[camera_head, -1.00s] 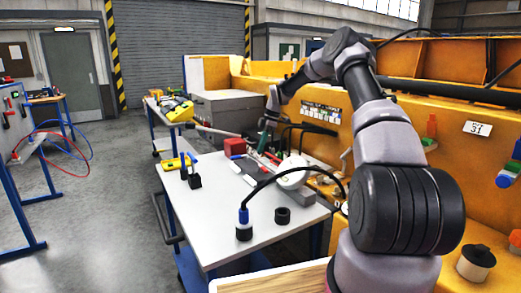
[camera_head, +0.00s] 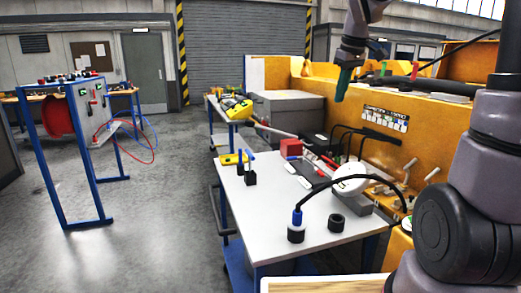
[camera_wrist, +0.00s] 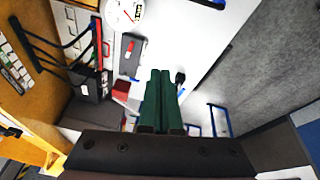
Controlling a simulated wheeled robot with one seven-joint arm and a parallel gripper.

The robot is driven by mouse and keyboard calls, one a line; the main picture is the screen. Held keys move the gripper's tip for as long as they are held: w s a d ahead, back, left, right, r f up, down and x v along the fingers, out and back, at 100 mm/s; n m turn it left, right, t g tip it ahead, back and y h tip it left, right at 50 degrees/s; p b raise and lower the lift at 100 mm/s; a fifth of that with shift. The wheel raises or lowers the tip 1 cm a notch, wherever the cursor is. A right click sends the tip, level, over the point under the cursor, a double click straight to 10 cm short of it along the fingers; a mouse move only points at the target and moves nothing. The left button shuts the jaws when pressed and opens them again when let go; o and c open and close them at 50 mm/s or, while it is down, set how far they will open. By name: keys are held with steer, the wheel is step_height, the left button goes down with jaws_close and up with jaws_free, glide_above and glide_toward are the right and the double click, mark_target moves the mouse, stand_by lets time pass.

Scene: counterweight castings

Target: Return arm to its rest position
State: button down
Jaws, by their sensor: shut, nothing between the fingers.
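My gripper (camera_head: 344,85) hangs at the upper right of the head view, in the air above the far part of the work table (camera_head: 275,215). Its green fingers point down. The wrist view shows the green fingers (camera_wrist: 161,75) side by side and closed, with nothing between them. They are apart from everything on the table below. My arm reaches in from the right edge, and part of it is cut off by the top of the picture.
The table holds a red block (camera_head: 291,148), a white round part (camera_head: 350,178), a black ring (camera_head: 336,223) and a blue-and-black connector (camera_head: 296,230) with a cable. A yellow machine body (camera_head: 400,150) stands along the right. Open floor (camera_head: 150,215) lies left.

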steer(key=s+d+r+m+t+y, duration=0.1)
steer(key=s+m, duration=0.9)
steer(key=s, duration=1.1)
steer(key=r+t, duration=0.1)
steer(key=t, duration=0.1)
steer(key=shift+d+t, duration=0.4)
